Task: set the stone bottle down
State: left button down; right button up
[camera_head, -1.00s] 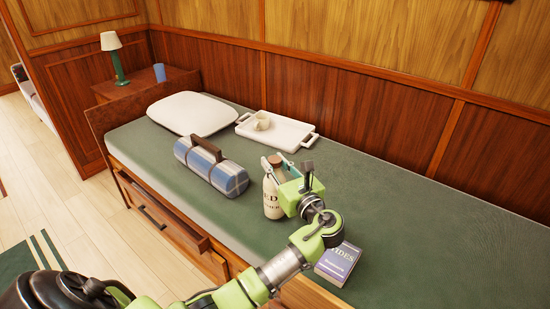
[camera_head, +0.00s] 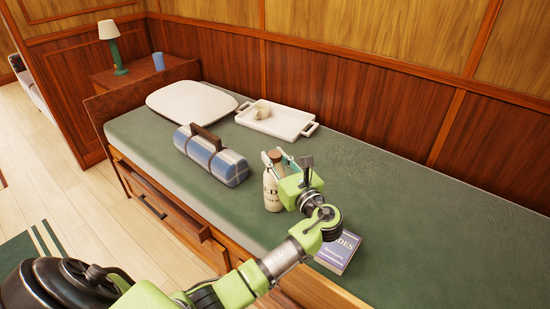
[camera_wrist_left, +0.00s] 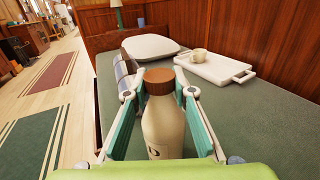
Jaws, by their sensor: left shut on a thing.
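The stone bottle (camera_head: 271,192) is cream with dark lettering and a brown cap. It is upright over the green berth (camera_head: 400,220); I cannot tell whether its base touches the surface. My left gripper (camera_head: 277,158) is shut on the bottle, with its fingers on either side of the upper part. In the left wrist view the bottle (camera_wrist_left: 163,122) stands between the green finger pads of the left gripper (camera_wrist_left: 160,100), and its base is hidden. My right gripper is not in view.
A white tray (camera_head: 288,123) with a cup (camera_head: 262,112) and a pillow (camera_head: 190,102) lie farther back. The berth's right side is clear.

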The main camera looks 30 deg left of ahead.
pick_arm(q)
jog(key=c, duration=1.6)
grip_release()
jog(key=shift+c, duration=0.2)
jog(key=shift+f, duration=0.2)
jog(key=v, duration=1.2)
jog(key=shift+r, duration=0.2)
jog(key=shift+s, duration=0.1)
grip_shut()
